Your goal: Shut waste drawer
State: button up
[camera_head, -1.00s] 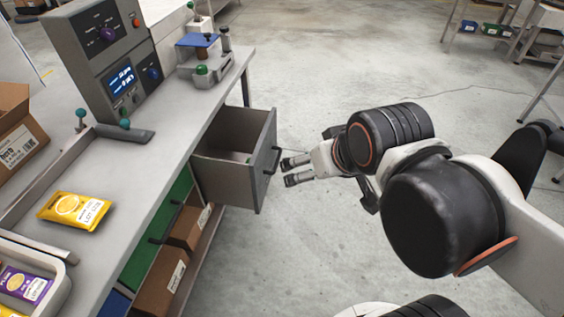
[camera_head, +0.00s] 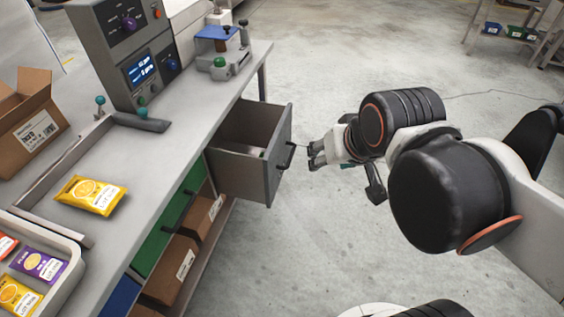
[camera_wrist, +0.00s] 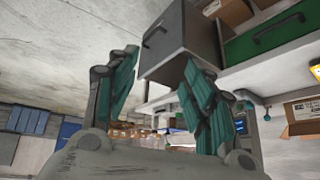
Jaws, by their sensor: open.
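The waste drawer (camera_head: 243,172) is a grey box drawer pulled well out from under the bench, with a dark bar handle (camera_head: 286,155) on its front. Its inside is partly visible and a small light item seems to lie in it. My gripper (camera_head: 312,154) is open and empty, just right of the handle and apart from it. In the wrist view the drawer (camera_wrist: 185,40) and its handle (camera_wrist: 154,33) appear beyond the spread teal-padded fingers (camera_wrist: 158,85).
The bench (camera_head: 150,160) carries a control box (camera_head: 125,45), a yellow packet (camera_head: 91,195) and a tray (camera_head: 70,285) of packets. A green drawer (camera_head: 165,235) and cardboard boxes (camera_head: 178,268) sit below. The floor right of the drawer is clear.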

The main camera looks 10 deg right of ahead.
jog(key=w+m, duration=0.1)
jog(key=w, duration=0.1)
jog(key=w+m, duration=0.2)
jog(key=w, duration=0.1)
jog(key=w+m+g, duration=0.1)
jog(key=w+m, duration=0.1)
jog(key=shift+w+d+f, duration=0.15)
jog(key=shift+f, duration=0.1)
grip_shut()
jog(key=m+g+y+b, duration=0.2)
jog(key=m+g+b, duration=0.15)
jog(key=m, duration=1.45)
send_over(286, 168)
jog(key=s+d, duration=0.2)
jog(key=s, duration=0.3)
notch_tip(286, 168, down, 34)
jog(key=a, duration=0.1)
jog(key=w+a, duration=0.1)
jog(key=a+f+g+b, duration=0.1)
jog(key=shift+w, duration=0.3)
jog(key=shift+w+a+r, duration=0.1)
jog(key=shift+w+a, duration=0.2)
jog(key=shift+a, duration=0.25)
